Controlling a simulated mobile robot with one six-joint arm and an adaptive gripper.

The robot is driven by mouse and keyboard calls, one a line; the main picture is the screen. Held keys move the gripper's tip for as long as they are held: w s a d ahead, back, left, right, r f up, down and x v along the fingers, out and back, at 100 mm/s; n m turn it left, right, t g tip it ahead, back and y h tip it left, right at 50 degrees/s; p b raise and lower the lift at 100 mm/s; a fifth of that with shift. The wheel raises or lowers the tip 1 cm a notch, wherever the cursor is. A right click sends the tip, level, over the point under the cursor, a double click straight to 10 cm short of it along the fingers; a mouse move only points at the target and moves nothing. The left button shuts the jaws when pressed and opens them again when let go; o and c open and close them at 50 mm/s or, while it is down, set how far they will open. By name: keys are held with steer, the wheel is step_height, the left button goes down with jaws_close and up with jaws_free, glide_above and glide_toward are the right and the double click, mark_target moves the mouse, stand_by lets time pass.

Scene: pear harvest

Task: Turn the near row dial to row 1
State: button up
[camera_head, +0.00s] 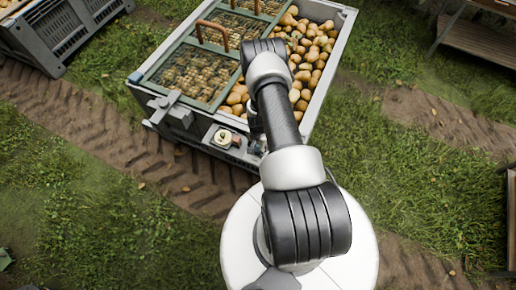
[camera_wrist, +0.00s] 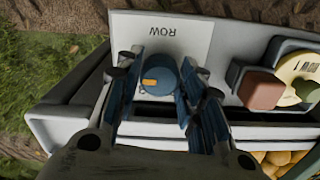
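In the wrist view a round blue dial (camera_wrist: 161,76) with an orange mark sits on a pale plate (camera_wrist: 190,32) lettered "ROW", upside down. The orange mark is on the dial's left part. My gripper (camera_wrist: 160,88) is open, with one finger on each side of the dial. A gap shows between the left finger and the dial; the right finger is very close to it, and I cannot tell if it touches. In the head view my arm hides the gripper and the blue dial.
A cream disc (camera_wrist: 302,72) with lettering, partly covered by a red-brown block (camera_wrist: 262,90), stands right of the dial. It seems to show in the head view as a pale round piece (camera_head: 223,138). The grey crate (camera_head: 333,68) holds pears and mesh lids (camera_head: 190,76) with brown handles.

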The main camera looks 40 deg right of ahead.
steer(key=c, duration=0.5)
